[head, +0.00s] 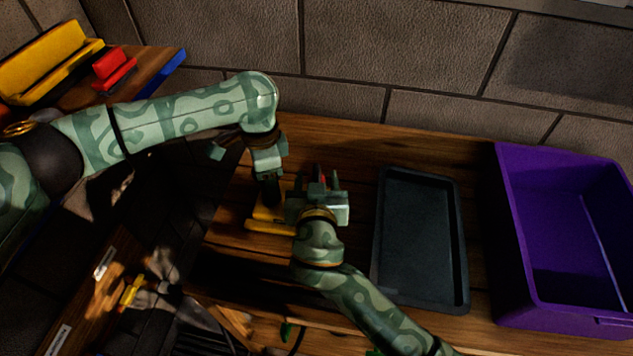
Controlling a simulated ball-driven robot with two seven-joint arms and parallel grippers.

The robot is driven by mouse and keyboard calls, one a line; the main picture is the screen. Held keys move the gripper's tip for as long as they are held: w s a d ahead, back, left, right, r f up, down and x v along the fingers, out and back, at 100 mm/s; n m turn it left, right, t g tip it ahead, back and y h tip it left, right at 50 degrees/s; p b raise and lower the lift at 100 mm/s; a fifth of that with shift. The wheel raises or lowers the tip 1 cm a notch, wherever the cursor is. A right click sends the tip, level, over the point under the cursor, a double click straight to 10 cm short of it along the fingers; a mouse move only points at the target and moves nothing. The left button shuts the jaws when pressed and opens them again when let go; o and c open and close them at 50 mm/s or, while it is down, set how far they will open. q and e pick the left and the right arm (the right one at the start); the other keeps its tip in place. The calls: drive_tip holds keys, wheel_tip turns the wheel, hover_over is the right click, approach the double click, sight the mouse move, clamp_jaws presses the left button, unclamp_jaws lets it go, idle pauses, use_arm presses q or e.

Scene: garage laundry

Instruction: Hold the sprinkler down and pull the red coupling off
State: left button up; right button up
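The yellow sprinkler (268,226) lies on the wooden bench top, partly covered by my grippers. My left gripper (271,196) points down onto it from above; its fingertips are dark and close to the yellow body, and I cannot tell whether they grip it. My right gripper (325,178) is just to the right of the sprinkler, its fingers pointing toward the wall. A small bit of the red coupling (323,181) shows between the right fingers. Most of the coupling is hidden, so I cannot tell whether the fingers are closed on it or whether it joins the sprinkler.
A dark shallow tray (462,240) lies right of my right gripper, and a purple bin (517,240) stands at the far right. A shelf at upper left holds yellow (45,62) and red (114,68) items. A brick wall is behind the bench.

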sight(317, 173)
drive_tip(key=c, duration=1)
drive_tip(key=shift+o, duration=0.2)
drive_tip(key=shift+r, duration=0.1)
drive_tip(key=shift+r, duration=1.95)
use_arm(q)
drive_tip(key=o, duration=1.3)
drive_tip(key=shift+r, duration=0.15)
wheel_tip(317, 173, up, 12)
drive_tip(key=shift+w+f, duration=0.15)
use_arm(e)
drive_tip(key=shift+s+f, duration=0.1)
drive_tip(key=shift+s, duration=0.05)
